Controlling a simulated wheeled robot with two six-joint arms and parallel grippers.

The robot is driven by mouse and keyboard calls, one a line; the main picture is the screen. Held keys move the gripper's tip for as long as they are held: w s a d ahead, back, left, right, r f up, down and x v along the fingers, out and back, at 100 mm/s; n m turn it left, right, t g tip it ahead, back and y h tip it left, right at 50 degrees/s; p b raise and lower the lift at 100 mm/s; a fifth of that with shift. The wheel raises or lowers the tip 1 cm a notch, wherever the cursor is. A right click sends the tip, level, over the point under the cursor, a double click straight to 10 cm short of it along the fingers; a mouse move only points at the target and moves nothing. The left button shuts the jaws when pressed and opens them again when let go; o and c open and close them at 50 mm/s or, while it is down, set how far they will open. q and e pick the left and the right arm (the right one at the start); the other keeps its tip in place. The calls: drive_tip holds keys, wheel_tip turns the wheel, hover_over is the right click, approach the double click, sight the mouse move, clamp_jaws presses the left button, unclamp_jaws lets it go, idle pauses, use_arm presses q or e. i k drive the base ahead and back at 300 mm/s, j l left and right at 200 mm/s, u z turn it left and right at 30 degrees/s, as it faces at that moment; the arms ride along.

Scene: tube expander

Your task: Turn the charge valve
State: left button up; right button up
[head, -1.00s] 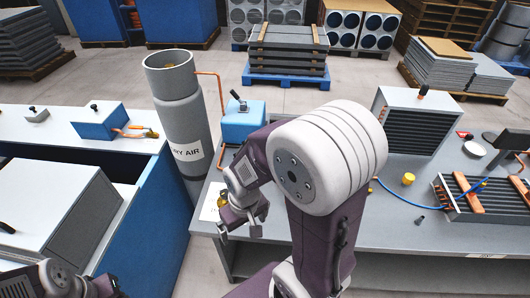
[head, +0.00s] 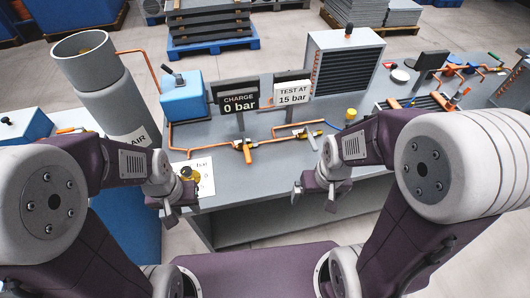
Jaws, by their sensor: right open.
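A black display reading "CHARGE 0 bar" (head: 239,102) stands on the grey bench. Below it a brass-orange valve (head: 244,150) sits on a copper pipe. A second display reading "TEST AT 15 bar" (head: 293,94) stands to its right, with another small orange fitting (head: 312,137) below. My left gripper (head: 172,210) hangs in front of the bench's left end, left of and nearer than the valve; its jaw gap is unclear. My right gripper (head: 314,198) is open and empty at the bench's front edge, right of and nearer than the valve. Neither gripper touches the valve.
A grey cylinder (head: 112,100) marked "AIR" stands left of a blue box (head: 184,97). A white card (head: 204,184) with a brass part lies by my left gripper. A finned grey unit (head: 345,70) stands at the back. Copper piping (head: 205,148) runs along the bench.

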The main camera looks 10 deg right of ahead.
sight(247, 152)
drive_tip(key=i+l+u, duration=0.1)
drive_tip(key=u, duration=0.35)
drive_tip(key=i+l+u, duration=0.15)
drive_tip(key=u, duration=0.25)
drive_tip(key=i+l+u, duration=0.1)
drive_tip(key=u, duration=0.35)
